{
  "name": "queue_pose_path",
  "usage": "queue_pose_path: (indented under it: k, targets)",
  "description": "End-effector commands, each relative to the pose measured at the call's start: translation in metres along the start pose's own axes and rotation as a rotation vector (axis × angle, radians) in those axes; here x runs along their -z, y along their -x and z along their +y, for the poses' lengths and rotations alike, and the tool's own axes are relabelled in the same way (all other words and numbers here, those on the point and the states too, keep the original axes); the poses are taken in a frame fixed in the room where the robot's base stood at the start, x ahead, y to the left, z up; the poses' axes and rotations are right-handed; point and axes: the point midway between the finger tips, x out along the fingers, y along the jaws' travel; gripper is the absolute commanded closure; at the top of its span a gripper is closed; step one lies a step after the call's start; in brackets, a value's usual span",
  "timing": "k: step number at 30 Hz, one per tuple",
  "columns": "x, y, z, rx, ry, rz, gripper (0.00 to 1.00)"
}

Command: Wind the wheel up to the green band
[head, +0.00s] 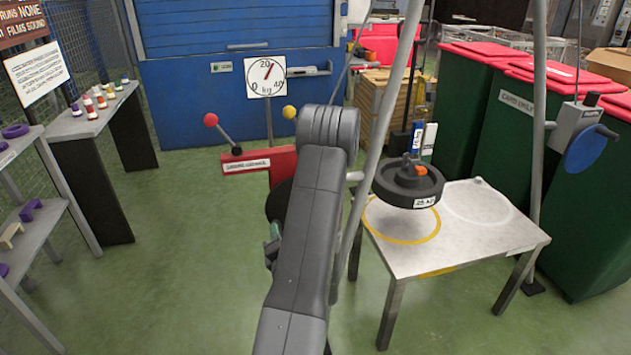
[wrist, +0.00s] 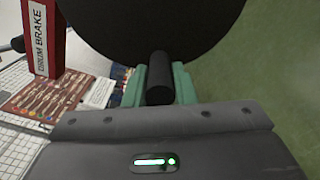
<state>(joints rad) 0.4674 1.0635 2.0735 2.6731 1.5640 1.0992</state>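A black wheel-shaped weight (head: 408,184) labelled 25 kg hangs level above the white table (head: 495,235), clear of its top, over a yellow ring mark. In the wrist view a large dark disc (wrist: 150,25) fills the top, with a black cylindrical handle (wrist: 158,80) pointing towards the camera. My gripper (wrist: 160,88) has its green fingers closed on both sides of this handle. In the head view my gripper (head: 272,245) is mostly hidden behind my arm, and the disc (head: 278,200) shows only at its edge. I cannot make out a green band.
A red box (head: 258,172) carries a red-knobbed lever (head: 212,120). Shelves (head: 45,165) stand left, green bins (head: 505,95) right. A sloping pole crosses beside my arm. Green floor is clear at left.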

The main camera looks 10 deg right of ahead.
Motion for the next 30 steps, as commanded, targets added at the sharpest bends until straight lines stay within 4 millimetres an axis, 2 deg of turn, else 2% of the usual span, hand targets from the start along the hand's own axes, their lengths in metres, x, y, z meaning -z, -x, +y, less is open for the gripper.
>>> queue_pose_path:
  k: [1, 4, 5, 14, 30]
  targets:
    - [0.0, -0.001, 0.003, -0.009, 0.002, 0.001, 0.69]
    - [0.0, -0.001, 0.002, -0.008, 0.003, 0.0, 0.49]
    - [0.0, -0.001, 0.002, -0.007, 0.003, 0.0, 0.45]
    - [0.0, 0.001, 0.0, -0.003, 0.004, -0.002, 0.45]
    - [0.0, 0.043, -0.003, 0.0, 0.004, -0.003, 0.45]
